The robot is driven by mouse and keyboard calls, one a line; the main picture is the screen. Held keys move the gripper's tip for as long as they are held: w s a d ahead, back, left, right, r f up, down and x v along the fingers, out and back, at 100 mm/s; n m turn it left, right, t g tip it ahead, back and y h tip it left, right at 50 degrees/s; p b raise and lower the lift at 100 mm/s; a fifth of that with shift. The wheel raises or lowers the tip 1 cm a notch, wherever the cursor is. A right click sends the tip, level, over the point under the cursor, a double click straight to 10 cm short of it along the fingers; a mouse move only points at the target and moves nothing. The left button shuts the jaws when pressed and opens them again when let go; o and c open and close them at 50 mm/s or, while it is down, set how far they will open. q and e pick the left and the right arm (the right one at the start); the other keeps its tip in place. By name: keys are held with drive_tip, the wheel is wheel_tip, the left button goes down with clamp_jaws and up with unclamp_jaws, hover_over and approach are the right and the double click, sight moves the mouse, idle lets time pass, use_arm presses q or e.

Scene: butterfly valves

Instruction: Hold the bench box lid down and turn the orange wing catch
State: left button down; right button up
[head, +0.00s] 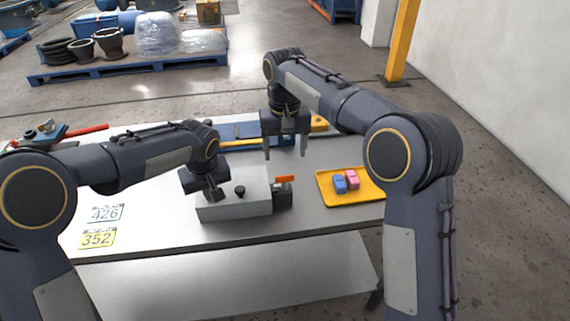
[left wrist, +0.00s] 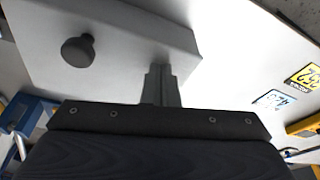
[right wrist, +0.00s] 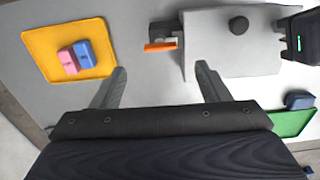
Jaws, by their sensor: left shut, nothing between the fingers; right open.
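The grey bench box (head: 235,208) stands on the workbench with its lid down; a black knob (head: 239,191) sits on the lid. It also shows in the left wrist view (left wrist: 120,35) and the right wrist view (right wrist: 215,62). The orange wing catch (head: 285,179) is on a dark block at the box's right side; it shows in the right wrist view (right wrist: 160,47). My left gripper (head: 213,199) is shut and empty at the lid's left part; whether it touches cannot be told. My right gripper (head: 284,153) is open and empty, above the bench behind the catch.
A yellow tray (head: 325,192) with a blue block (head: 340,184) and a pink block (head: 352,179) lies right of the box. Number cards, white (head: 105,214) and yellow (head: 97,238), lie at the left. Blue equipment and tools lie along the back of the bench.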

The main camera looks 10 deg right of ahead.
use_arm(q)
drive_tip(key=shift+s+f, duration=0.15)
drive_tip(key=shift+f, duration=0.15)
use_arm(e)
wheel_tip(320, 180, up, 4)
drive_tip(key=shift+f, duration=0.25)
use_arm(q)
drive_tip(key=shift+w+p+v, duration=0.2)
drive_tip(key=shift+p+v, duration=0.4)
drive_tip(key=shift+v, duration=0.3)
wheel_tip(320, 180, up, 6)
drive_tip(key=p, duration=0.3)
drive_tip(key=shift+w+f, duration=0.1)
drive_tip(key=shift+w, duration=0.05)
use_arm(e)
wheel_tip(320, 180, up, 5)
drive_tip(key=shift+f, duration=0.15)
